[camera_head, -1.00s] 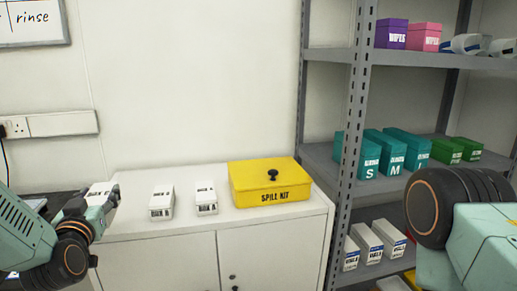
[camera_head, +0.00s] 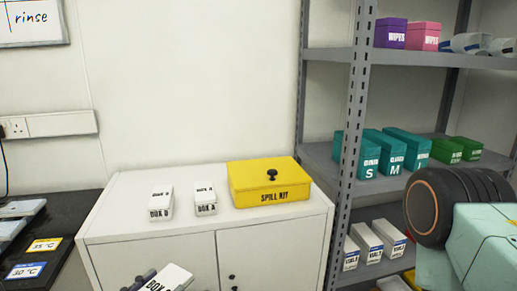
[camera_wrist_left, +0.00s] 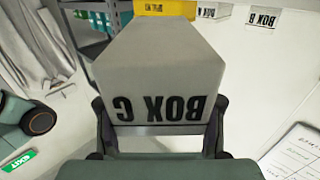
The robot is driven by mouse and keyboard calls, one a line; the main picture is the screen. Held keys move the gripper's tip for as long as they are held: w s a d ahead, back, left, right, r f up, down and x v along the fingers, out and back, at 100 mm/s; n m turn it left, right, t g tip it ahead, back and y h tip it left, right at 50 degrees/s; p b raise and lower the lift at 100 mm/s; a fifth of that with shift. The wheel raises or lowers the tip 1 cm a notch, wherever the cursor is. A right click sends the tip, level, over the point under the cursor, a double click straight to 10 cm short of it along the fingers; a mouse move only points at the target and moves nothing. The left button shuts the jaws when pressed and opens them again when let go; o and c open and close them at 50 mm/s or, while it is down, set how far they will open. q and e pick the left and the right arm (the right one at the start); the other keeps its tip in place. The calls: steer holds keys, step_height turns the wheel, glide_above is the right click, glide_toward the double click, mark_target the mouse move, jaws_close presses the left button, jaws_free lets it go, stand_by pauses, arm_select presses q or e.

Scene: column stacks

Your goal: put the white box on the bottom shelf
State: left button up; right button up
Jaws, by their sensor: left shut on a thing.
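My left gripper (camera_wrist_left: 159,104) is shut on a white box (camera_wrist_left: 160,65) with black lettering that reads BOX C upside down in the left wrist view. In the head view the held box (camera_head: 172,279) and dark parts of the gripper (camera_head: 141,281) show at the bottom edge, in front of the white cabinet. The box is partly cut off there. The grey shelf rack (camera_head: 355,120) stands at the right. A low shelf in it holds several white boxes (camera_head: 369,239); the part below is mostly out of frame. My right gripper is not in view; only its arm shows.
Two other white boxes (camera_head: 160,203) (camera_head: 204,198) and a yellow spill kit (camera_head: 269,183) stand on the white cabinet (camera_head: 150,248). A rack upright (camera_head: 352,150) stands beside the cabinet. My right arm covers the rack's lower right.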

arm_select(q)
steer(key=shift+s+f, duration=0.4)
steer(key=shift+f, duration=0.3)
steer(key=shift+s+f, duration=0.4)
steer(key=shift+f, duration=0.25)
steer(key=shift+w+d+r, duration=0.1)
